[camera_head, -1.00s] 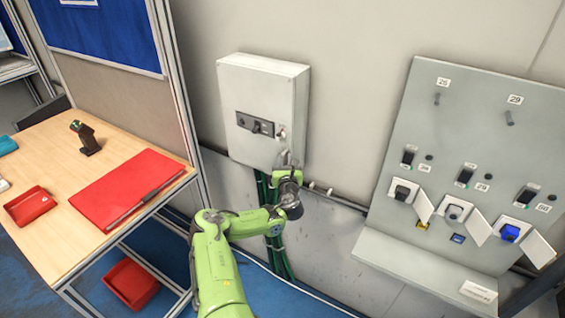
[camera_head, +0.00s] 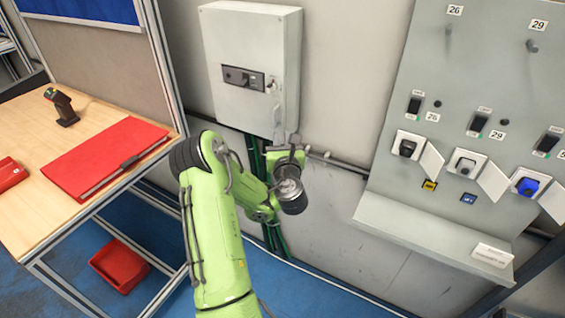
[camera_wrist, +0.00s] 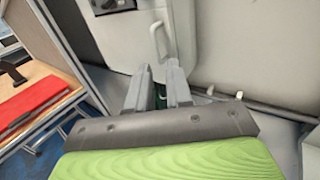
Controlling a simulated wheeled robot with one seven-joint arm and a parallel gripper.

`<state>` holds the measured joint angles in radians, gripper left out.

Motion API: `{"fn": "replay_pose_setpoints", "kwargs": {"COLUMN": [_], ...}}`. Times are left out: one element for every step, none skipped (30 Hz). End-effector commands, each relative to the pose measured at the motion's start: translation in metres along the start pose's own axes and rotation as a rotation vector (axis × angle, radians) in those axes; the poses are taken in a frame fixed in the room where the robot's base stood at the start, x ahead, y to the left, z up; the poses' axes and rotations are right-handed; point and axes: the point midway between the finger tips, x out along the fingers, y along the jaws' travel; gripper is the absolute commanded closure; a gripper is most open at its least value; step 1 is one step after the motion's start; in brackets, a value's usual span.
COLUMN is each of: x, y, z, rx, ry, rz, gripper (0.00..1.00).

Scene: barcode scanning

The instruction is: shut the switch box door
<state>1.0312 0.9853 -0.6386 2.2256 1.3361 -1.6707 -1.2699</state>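The grey switch box (camera_head: 250,45) is on the wall in the upper middle of the head view. Its door (camera_head: 232,100) carries a dark switch panel (camera_head: 243,78) and a small pale handle (camera_head: 276,113) near the right edge. The door looks flush or nearly so; I cannot tell whether it is fully shut. My gripper (camera_head: 287,140) is just below the box's lower right corner. In the wrist view my gripper (camera_wrist: 159,70) has its two fingers apart with nothing between them. The handle (camera_wrist: 158,40) stands just beyond the fingertips, in line with the gap.
A grey panel (camera_head: 390,185) with sockets and open flaps stands at right. At left, a wooden table (camera_head: 25,135) holds a scanner (camera_head: 62,106) and a red folder (camera_head: 105,155). Green cables (camera_head: 256,165) run below the box; a dark pipe (camera_head: 340,165) crosses the wall.

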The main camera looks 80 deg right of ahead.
Motion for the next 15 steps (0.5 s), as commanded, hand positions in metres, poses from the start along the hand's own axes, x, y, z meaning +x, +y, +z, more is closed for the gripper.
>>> {"fn": "replay_pose_setpoints", "kwargs": {"x": [-0.009,-0.014,-0.021,-0.025,-0.029,-0.033,-0.035,-0.037,-0.038,-0.039,-0.039,-0.039,-0.039,-0.039,-0.039], "y": [0.001,0.001,0.001,0.001,0.002,0.002,0.002,0.002,0.002,0.002,0.002,0.002,0.002,0.002,0.002], "z": [-0.006,-0.006,-0.005,-0.004,-0.004,-0.003,-0.002,-0.002,-0.001,0.000,0.000,0.001,0.001,0.001,0.001], "rx": [0.004,0.005,0.002,0.003,0.001,0.001,0.000,0.000,0.000,0.000,0.000,0.000,0.000,-0.001,-0.001], "ry": [-0.003,-0.003,-0.003,-0.003,-0.002,-0.002,-0.002,-0.002,-0.003,-0.002,-0.002,-0.002,-0.002,-0.002,-0.002], "rz": [0.000,0.001,0.002,0.002,0.002,0.003,0.003,0.003,0.004,0.004,0.004,0.004,0.004,0.004,0.004], "gripper": [0.80,0.80,0.80,0.80,0.80,0.80,0.80,0.80,0.80,0.80,0.80,0.80,0.80,0.80,0.80]}}
